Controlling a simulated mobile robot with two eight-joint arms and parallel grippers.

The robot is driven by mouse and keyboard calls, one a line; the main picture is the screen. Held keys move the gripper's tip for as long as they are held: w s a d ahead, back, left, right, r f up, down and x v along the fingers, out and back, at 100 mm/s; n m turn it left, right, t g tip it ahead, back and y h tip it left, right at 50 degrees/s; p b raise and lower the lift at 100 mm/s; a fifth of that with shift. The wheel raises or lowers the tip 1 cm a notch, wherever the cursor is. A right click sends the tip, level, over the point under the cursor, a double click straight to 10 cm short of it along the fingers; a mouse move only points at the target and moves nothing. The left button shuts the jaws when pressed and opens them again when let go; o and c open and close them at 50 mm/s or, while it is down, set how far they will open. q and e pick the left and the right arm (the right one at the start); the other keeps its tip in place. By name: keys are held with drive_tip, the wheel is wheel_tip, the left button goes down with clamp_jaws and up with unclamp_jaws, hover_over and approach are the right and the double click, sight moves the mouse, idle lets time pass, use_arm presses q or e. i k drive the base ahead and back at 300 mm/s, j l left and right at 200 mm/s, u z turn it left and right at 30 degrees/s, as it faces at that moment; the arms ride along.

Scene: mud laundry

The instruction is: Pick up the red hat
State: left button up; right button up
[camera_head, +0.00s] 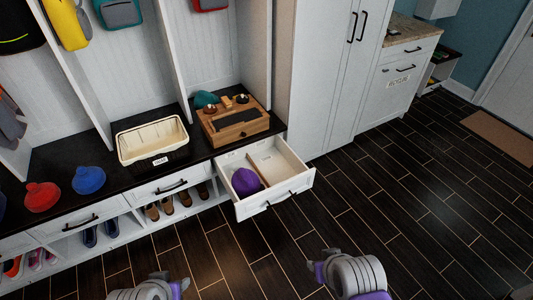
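The red hat (42,197) lies on the black bench top (112,176) at the left, beside a blue hat (88,180). My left gripper (172,281) is at the bottom edge, over the floor, below and to the right of the red hat and well apart from it. My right gripper (318,265) is at the bottom centre, over the floor and farther from the hat. Both grippers are small and partly hidden by their own wrists, so whether their fingers are open does not show. Neither visibly holds anything.
An open drawer (291,187) with a purple hat (246,182) juts out from the bench. A cream basket (152,139) and a wooden box (233,123) stand on the bench top. Shoes fill cubbies below. The dark floor (400,200) is clear at the right.

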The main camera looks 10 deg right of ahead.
sight(40, 198)
drive_tip(key=u, duration=1.65)
drive_tip(key=i+j+u, duration=0.1)
drive_tip(key=i, duration=1.3)
drive_tip(key=i+j, duration=0.2)
drive_tip(key=i, duration=1.25)
drive_tip(key=j+u, duration=0.05)
